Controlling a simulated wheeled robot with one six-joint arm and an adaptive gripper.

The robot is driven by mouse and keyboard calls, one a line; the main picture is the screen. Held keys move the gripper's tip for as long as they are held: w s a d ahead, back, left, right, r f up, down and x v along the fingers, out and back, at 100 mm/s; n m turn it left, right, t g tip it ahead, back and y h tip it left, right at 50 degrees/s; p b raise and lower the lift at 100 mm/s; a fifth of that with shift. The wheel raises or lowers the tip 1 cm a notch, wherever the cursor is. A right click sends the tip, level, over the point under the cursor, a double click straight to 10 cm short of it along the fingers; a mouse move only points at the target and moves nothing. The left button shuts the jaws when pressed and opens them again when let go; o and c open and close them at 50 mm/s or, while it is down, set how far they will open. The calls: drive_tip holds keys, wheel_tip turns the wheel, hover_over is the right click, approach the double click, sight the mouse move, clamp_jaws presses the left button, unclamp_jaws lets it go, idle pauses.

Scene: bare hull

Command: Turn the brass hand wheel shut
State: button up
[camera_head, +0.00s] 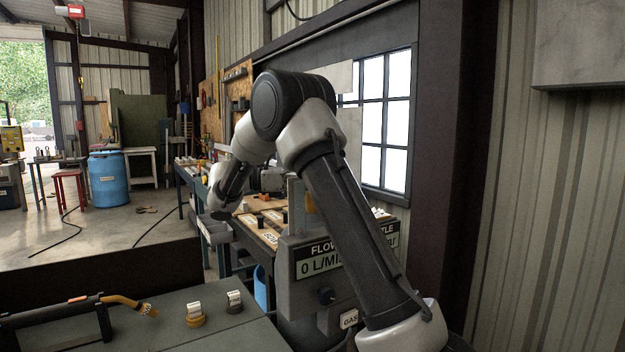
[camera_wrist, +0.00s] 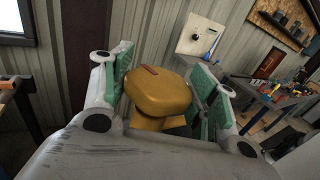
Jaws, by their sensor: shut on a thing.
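The brass hand wheel (camera_wrist: 160,92) shows in the wrist view as a rounded yellow body with a reddish mark on top. My gripper (camera_wrist: 165,80) has its green-padded fingers on either side of it and is shut on it. In the head view, my arm crosses the middle and hides much of the grey gas unit (camera_head: 295,262). I cannot make out the fingers there. The sign on the unit (camera_head: 318,266) reads 0 L/MIN; its right part is covered.
A dark bench top (camera_head: 130,325) at front left holds a torch with a yellow neck (camera_head: 130,305) and two small labelled pieces (camera_head: 195,315). A workbench (camera_head: 262,228) with boards stands behind the arm. A blue barrel (camera_head: 108,178) stands on open floor at left. A corrugated wall closes the right.

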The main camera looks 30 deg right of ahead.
drive_tip(key=o, duration=1)
drive_tip(key=shift+o, duration=0.2)
